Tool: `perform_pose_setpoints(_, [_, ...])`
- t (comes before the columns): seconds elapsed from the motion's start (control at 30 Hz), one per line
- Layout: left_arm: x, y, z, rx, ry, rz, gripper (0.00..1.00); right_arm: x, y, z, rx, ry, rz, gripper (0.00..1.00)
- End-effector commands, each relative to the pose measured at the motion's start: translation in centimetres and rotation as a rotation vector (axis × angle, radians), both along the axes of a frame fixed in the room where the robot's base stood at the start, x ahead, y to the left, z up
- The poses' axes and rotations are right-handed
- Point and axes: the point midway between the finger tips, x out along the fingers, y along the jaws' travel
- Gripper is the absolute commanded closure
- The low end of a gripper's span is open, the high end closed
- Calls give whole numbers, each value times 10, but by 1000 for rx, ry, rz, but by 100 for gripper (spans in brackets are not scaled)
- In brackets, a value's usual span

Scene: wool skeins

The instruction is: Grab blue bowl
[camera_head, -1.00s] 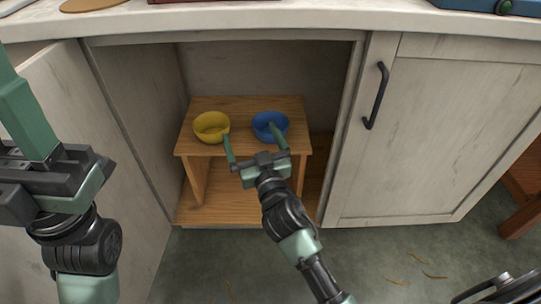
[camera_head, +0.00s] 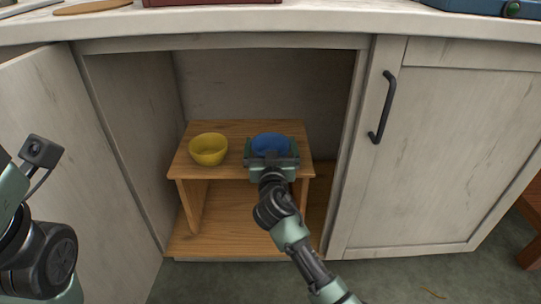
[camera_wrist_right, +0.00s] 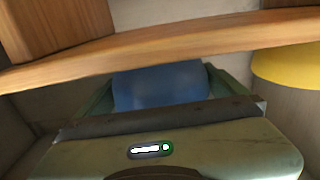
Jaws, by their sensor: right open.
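The blue bowl (camera_head: 270,143) sits on the right part of a small wooden shelf (camera_head: 235,170) inside the open cabinet. My right gripper (camera_head: 271,147) is open at the bowl, its fingers on either side of it. The gripper body hides the bowl's near lower part in the head view. In the right wrist view the blue bowl (camera_wrist_right: 158,85) shows between the two green fingers, and I cannot tell whether they touch it. My left arm shows at the left edge of the head view, but its fingers are out of frame.
A yellow bowl (camera_head: 208,149) stands on the shelf to the left of the blue one, with a gap between. The open cabinet door (camera_head: 75,140) is at left, and a closed door with a black handle (camera_head: 382,108) at right. The countertop (camera_head: 330,22) overhangs above.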

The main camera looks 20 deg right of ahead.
Motion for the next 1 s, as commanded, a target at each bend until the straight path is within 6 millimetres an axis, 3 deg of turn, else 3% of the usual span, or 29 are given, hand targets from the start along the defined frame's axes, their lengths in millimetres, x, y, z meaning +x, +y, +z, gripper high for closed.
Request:
perform_pose_setpoints(0.13, [0,0,1,0,1,0,64,0,0,0,0,0,0,0])
perform_pose_setpoints(0.17, [0,0,0,0,1,0,64,0,0,0,0,0,0,6])
perform_pose_setpoints(0.3, [0,0,0,0,1,0,64,0,0,0,0,0,1,44])
perform_pose_setpoints(0.57, [0,0,1,0,-1,0,64,0,0,2,0,-1,1,46])
perform_pose_setpoints(0.73, [-1,0,7,-3,-3,-2,64,0,0,13,2,-1,1,46])
perform_pose_setpoints(0.87, [19,1,-1,0,68,-1,64,0,0,37,2,-4,1,46])
perform_pose_setpoints(1.0, [35,3,-6,-6,142,-6,64,0,1,80,4,-6,2,46])
